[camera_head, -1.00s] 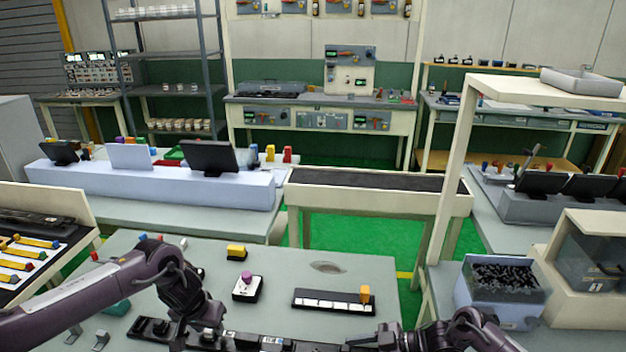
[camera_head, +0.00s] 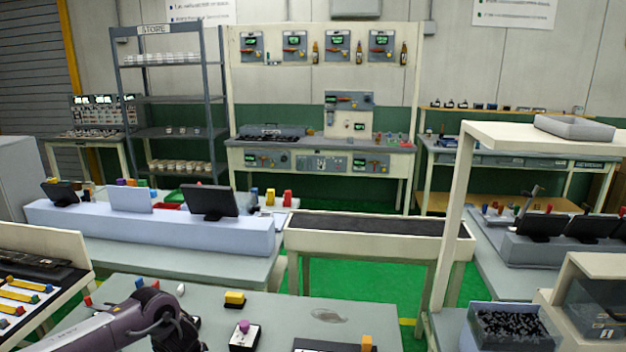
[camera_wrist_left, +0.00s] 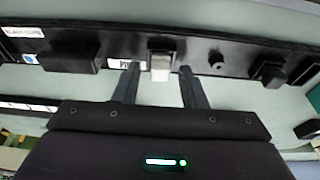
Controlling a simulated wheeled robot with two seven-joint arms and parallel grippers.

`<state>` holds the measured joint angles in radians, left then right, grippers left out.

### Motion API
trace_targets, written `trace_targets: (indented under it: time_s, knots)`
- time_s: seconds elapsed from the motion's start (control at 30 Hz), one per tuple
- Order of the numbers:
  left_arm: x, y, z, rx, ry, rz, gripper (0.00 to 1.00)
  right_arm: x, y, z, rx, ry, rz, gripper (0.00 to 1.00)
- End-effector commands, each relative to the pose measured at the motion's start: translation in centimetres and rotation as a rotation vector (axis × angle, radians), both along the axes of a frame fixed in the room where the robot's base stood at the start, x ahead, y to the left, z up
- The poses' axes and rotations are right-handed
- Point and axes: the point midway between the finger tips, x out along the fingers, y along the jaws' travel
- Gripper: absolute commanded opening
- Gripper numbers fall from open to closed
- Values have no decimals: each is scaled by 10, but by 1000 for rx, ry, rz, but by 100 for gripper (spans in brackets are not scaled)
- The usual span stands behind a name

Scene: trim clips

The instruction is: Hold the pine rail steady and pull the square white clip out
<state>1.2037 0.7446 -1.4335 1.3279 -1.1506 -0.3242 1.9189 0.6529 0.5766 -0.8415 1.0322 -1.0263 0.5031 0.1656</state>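In the left wrist view, a long black rail (camera_wrist_left: 215,45) runs across the picture, with a label starting "PI" partly covered by a finger. A small white square clip (camera_wrist_left: 160,67) sits on the rail near the middle, below a dark block. My left gripper (camera_wrist_left: 158,70) is open, with one finger on each side of the white clip and a gap on both sides. Whether the fingertips are level with the clip is hard to tell. In the head view only part of my left arm shows, and the rail is out of frame. My right gripper is not in view.
The rail also carries black blocks (camera_wrist_left: 70,55) and a small knob (camera_wrist_left: 216,60). In the head view, a yellow block (camera_head: 234,298) and a purple-knobbed box (camera_head: 244,336) stand on the grey table (camera_head: 290,308). A bin of black parts (camera_head: 508,328) stands at right.

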Motion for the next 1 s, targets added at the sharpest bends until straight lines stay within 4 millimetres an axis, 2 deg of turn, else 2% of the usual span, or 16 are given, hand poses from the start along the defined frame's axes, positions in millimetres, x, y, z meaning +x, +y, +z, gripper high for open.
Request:
trace_targets:
  time_s: [0.73,0.77,1.0]
  knots:
    - [0,0,5,0,0,0,38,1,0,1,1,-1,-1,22]
    - [0,0,5,0,0,0,37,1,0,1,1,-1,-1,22]
    - [0,0,5,0,0,0,5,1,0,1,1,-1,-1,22]
